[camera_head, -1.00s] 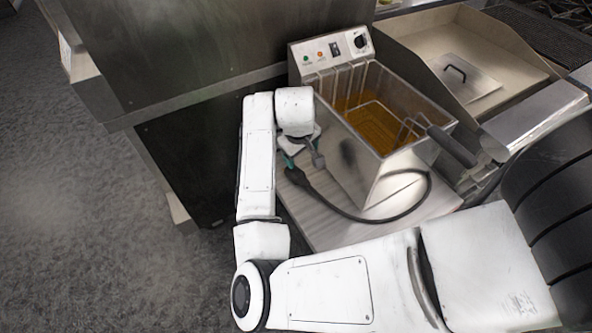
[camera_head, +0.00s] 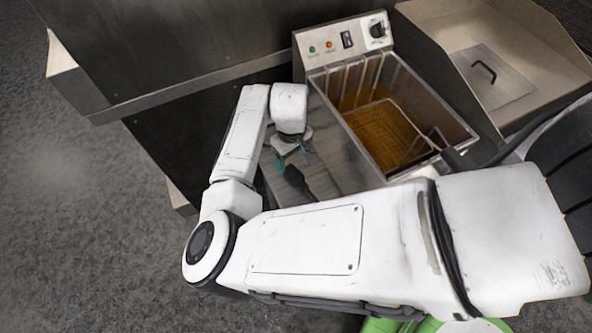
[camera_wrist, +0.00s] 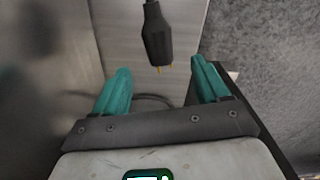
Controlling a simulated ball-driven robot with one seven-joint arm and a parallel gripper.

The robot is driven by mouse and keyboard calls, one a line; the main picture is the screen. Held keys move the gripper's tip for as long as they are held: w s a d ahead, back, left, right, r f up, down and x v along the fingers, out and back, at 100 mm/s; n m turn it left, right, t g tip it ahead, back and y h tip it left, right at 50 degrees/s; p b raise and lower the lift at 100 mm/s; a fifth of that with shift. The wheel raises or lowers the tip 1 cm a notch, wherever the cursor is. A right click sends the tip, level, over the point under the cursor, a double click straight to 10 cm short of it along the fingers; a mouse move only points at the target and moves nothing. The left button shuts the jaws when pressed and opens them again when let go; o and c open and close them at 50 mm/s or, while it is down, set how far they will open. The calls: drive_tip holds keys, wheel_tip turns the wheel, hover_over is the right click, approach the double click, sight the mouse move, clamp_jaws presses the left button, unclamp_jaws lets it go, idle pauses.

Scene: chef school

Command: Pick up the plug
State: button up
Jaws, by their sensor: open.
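The plug (camera_wrist: 158,38) is black with brass prongs pointing towards my gripper in the wrist view. It lies over the brushed metal worktop (camera_head: 325,180), beyond the fingertips and roughly centred between them. In the head view the plug (camera_head: 298,183) is a dark shape just below my gripper, and my arm hides its cable. My gripper (camera_wrist: 162,80) has two teal fingers spread apart with nothing between them. In the head view my gripper (camera_head: 292,157) hangs over the worktop, left of the fryer (camera_head: 345,120).
The fryer holds a wire basket (camera_head: 385,130) in brown oil and has a control panel (camera_head: 345,42) behind. A metal tray with a handled lid (camera_head: 490,78) stands to the right. A dark metal cabinet (camera_head: 150,45) rises at the left. Open floor (camera_head: 80,220) lies left.

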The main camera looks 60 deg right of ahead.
sight(294, 173)
wheel_tip(294, 173, down, 3)
drive_tip(key=shift+d+r, duration=0.1)
drive_tip(key=shift+d, duration=0.05)
drive_tip(key=shift+s+a+f+p, duration=0.1)
drive_tip(key=shift+s+f+p, duration=0.1)
drive_tip(key=shift+f, duration=1.15)
drive_tip(key=shift+s+a+f+p, duration=0.1)
drive_tip(key=shift+s+f+p, duration=0.1)
drive_tip(key=shift+f, duration=1.15)
drive_tip(key=c, duration=1)
drive_tip(key=shift+c, duration=0.2)
drive_tip(key=shift+r, duration=0.15)
